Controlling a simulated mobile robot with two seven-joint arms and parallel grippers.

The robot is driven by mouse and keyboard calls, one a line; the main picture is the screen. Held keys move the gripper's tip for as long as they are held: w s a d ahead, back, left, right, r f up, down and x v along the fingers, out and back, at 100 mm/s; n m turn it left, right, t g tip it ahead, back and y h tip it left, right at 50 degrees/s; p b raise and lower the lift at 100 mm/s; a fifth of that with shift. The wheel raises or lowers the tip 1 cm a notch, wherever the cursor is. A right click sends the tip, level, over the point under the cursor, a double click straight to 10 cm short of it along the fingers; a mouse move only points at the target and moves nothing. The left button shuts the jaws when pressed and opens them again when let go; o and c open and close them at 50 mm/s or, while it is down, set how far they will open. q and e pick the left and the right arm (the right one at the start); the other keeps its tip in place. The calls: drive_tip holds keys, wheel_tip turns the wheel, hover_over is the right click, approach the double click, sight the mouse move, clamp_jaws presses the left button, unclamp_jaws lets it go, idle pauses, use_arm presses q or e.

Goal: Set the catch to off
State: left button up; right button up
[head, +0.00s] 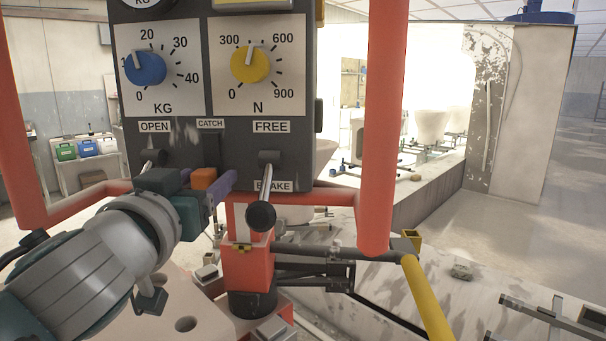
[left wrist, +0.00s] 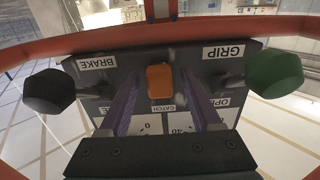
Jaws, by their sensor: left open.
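The catch has an orange block-shaped handle (head: 204,178) below the CATCH label on the dark control panel (head: 230,155). It also shows in the left wrist view (left wrist: 160,82). My left gripper (head: 207,184) is at the handle, its purple fingers open. In the left wrist view the fingers (left wrist: 160,98) lie either side of the handle's line, with gaps visible on both sides. Whether a finger touches it cannot be told. The catch's off and on markings are not visible. My right gripper is not in view.
The black-balled brake lever (head: 261,215) hangs close right of the catch. A green-knobbed lever (left wrist: 275,74) is on the other side, by the GRIP label. Red frame bars (head: 382,130) flank the panel. Blue (head: 146,69) and yellow (head: 250,64) dials sit above.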

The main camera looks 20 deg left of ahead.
use_arm(q)
clamp_jaws()
idle(0.4)
drive_tip(key=shift+r, duration=0.15)
idle(0.8)
